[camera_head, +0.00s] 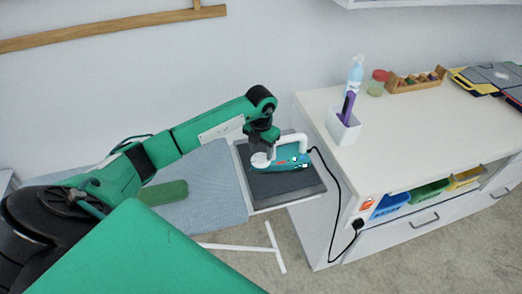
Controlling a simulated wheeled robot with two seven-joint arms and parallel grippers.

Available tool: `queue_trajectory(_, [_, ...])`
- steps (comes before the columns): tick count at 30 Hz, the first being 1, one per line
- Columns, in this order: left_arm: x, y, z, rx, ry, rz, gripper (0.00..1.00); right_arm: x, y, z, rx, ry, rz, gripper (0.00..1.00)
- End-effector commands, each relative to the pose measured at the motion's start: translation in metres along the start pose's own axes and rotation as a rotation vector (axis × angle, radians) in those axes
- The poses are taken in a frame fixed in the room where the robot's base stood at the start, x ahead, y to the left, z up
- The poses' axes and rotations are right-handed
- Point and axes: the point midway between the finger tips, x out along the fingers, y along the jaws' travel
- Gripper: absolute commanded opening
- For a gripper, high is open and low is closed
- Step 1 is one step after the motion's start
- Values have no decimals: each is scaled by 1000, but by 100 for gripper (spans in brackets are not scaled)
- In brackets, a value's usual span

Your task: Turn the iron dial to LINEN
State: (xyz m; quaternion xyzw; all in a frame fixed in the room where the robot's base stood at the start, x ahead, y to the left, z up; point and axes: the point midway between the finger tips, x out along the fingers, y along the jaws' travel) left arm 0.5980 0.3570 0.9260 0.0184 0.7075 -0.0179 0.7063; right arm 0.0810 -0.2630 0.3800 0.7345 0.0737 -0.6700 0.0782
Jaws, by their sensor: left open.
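The teal and white iron (285,160) lies on the dark rest pad (300,186) at the right end of the ironing board (212,206). A round white disc, which looks like the dial (259,160), shows at its left end. My left gripper (262,147) is right above that end, with its fingers close to the disc. It is open. I cannot tell whether the fingers touch the dial. The dial's markings are too small to read. My right gripper is not in view.
A black cord (334,178) runs from the iron to a socket on the white cabinet (412,135). A white cup (343,126) with a purple item, a spray bottle (355,73) and a jar (377,83) stand on the cabinet. A green block (163,193) lies on the board.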

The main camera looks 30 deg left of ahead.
Motion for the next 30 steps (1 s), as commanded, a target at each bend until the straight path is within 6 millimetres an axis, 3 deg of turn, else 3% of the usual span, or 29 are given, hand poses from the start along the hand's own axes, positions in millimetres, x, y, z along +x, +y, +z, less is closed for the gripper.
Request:
queue_trajectory(6, [20,0,0,0,-1,-1,52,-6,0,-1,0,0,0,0])
queue_trajectory(16, [24,0,0,0,-2,0,52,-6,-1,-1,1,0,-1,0])
queue_trajectory(23, [24,0,0,0,-1,0,7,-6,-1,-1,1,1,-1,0])
queue_trajectory(30, [27,1,1,69,-4,3,7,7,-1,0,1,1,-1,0])
